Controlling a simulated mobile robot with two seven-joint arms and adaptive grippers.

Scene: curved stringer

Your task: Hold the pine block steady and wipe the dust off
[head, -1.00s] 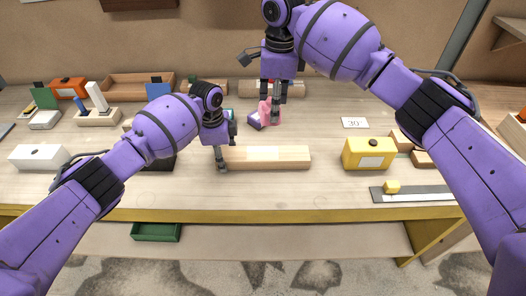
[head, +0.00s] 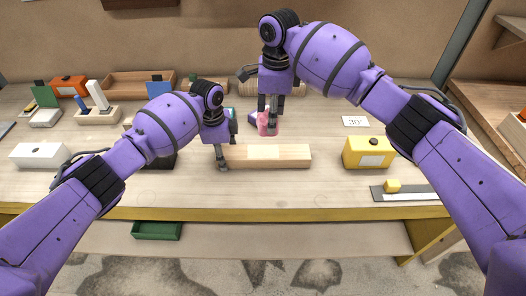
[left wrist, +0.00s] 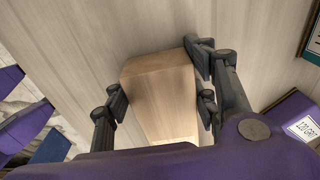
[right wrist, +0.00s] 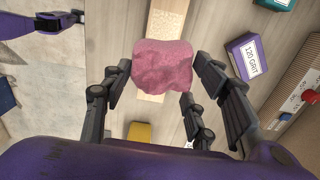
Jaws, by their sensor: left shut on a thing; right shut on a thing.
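The pale pine block (head: 275,156) lies lengthwise on the workbench. My left gripper (head: 222,160) is shut on its left end; in the left wrist view the fingers flank the block (left wrist: 160,90) on both sides. My right gripper (head: 267,122) is shut on a pink cloth (head: 268,128), which hangs just behind and above the block in the head view. In the right wrist view the crumpled cloth (right wrist: 162,68) covers the middle of the block (right wrist: 166,20). Fine specks show on the block's far part there. I cannot tell whether the cloth touches the wood.
A purple 120-grit block (right wrist: 250,58) lies behind the pine block. A yellow box (head: 367,152) stands to its right, with a metal strip (head: 405,193) in front. A white box (head: 39,155) is at the left. The bench front before the block is clear.

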